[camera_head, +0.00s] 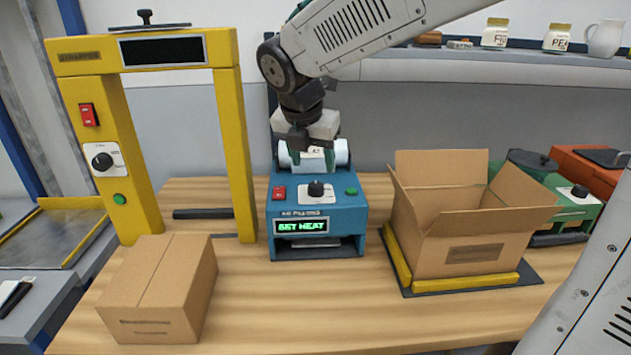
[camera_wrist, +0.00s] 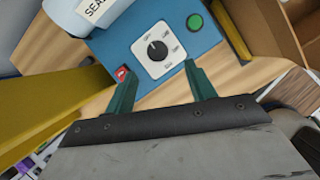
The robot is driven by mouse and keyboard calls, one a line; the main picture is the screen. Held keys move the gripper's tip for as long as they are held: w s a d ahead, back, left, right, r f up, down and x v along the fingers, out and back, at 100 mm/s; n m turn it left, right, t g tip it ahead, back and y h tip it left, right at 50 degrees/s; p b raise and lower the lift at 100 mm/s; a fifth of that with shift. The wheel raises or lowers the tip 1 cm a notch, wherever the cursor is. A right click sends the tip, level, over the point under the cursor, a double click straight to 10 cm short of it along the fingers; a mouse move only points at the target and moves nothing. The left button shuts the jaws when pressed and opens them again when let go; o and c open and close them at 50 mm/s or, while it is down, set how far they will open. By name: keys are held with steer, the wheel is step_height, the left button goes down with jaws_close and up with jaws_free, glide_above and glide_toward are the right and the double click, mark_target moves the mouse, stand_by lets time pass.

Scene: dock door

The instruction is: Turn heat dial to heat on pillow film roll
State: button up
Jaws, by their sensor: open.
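The blue pillow film machine (camera_head: 320,240) stands in the middle of the bench, with a white film roll (camera_head: 341,152) at its top rear. Its black heat dial (camera_head: 316,189) sits on a white plate between a red switch (camera_head: 279,192) and a green button (camera_head: 351,191). The green display (camera_head: 302,227) reads "SET HEAT". In the wrist view the dial (camera_wrist: 158,49) lies ahead of the fingertips, with marks around it. My gripper (camera_head: 313,160) is open and empty above the machine; its two green fingers (camera_wrist: 160,80) are apart and do not touch the dial.
A yellow strapping frame (camera_head: 235,150) stands at left, with a closed carton (camera_head: 160,290) in front. An open carton (camera_head: 470,240) sits on a yellow-edged base at right. Green (camera_head: 570,205) and red machines stand behind it. Bare bench lies in front of the blue machine.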

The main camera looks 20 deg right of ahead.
mark_target(316, 185)
steer(key=x, duration=0.8)
steer(key=shift+w+a+r, duration=0.1)
steer(key=shift+w, duration=0.15)
steer(key=c, duration=1)
